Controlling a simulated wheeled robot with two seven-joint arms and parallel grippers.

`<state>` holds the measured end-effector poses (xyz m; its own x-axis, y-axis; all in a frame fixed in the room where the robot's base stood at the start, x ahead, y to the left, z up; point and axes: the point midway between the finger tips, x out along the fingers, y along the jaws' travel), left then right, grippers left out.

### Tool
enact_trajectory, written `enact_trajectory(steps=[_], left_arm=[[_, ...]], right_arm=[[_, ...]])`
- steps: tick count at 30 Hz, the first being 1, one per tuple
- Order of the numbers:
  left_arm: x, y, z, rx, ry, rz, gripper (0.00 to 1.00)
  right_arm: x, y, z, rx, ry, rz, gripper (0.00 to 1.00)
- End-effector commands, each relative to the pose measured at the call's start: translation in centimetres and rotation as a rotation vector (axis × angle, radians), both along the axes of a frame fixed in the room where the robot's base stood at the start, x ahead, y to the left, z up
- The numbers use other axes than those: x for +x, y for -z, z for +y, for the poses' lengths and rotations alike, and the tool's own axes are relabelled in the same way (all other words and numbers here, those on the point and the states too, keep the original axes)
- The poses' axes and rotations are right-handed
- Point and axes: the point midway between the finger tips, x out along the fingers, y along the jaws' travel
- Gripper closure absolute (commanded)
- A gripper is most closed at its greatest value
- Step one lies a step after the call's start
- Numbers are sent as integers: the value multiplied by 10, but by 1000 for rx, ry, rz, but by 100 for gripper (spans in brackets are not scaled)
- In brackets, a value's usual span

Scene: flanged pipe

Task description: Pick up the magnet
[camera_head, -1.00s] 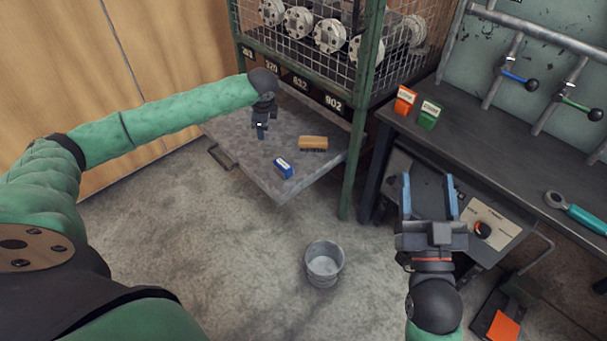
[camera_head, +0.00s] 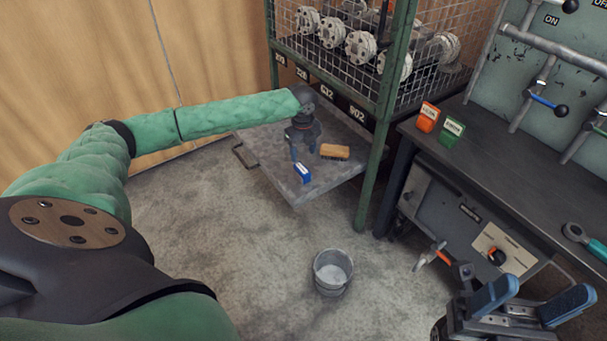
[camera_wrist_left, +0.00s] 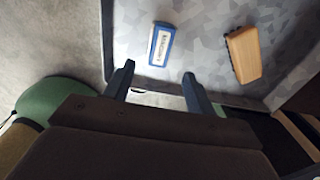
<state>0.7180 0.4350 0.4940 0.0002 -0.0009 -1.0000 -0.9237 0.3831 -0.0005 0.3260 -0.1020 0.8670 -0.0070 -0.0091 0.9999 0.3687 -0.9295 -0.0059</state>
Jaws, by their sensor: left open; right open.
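The magnet looks to be the small blue block with a white label (camera_head: 303,174), lying near the front edge of the grey shelf (camera_head: 272,164). It also shows in the left wrist view (camera_wrist_left: 161,44), just beyond the fingertips. Its label is too blurred to read surely. My left gripper (camera_head: 304,156) is open and empty, fingers pointing down, just behind the blue block in the head view. In the left wrist view, the open fingers (camera_wrist_left: 158,72) are apart from the block. My right gripper (camera_head: 553,288) is open and empty at the lower right, far from the shelf.
A wooden-backed brush (camera_head: 335,152) lies right of the blue block. A green post (camera_head: 374,180) stands at the shelf's right. A metal bucket (camera_head: 332,272) is on the floor. A workbench (camera_head: 500,180) holds a red box (camera_head: 428,117) and a green box (camera_head: 451,132).

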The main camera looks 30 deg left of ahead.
Motion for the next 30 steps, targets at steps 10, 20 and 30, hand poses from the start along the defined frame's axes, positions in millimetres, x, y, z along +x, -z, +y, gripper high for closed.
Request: enact_trajectory(steps=[10,20,30], left_arm=[[0,29,1,0,0,1,45],[2,70,6,1,1,2,45],[3,76,6,1,0,1,48]], right_arm=[[1,5,2,9,-18,-2,38],[2,14,7,27,-54,-8,38],[2,12,7,29,-61,-8,38]])
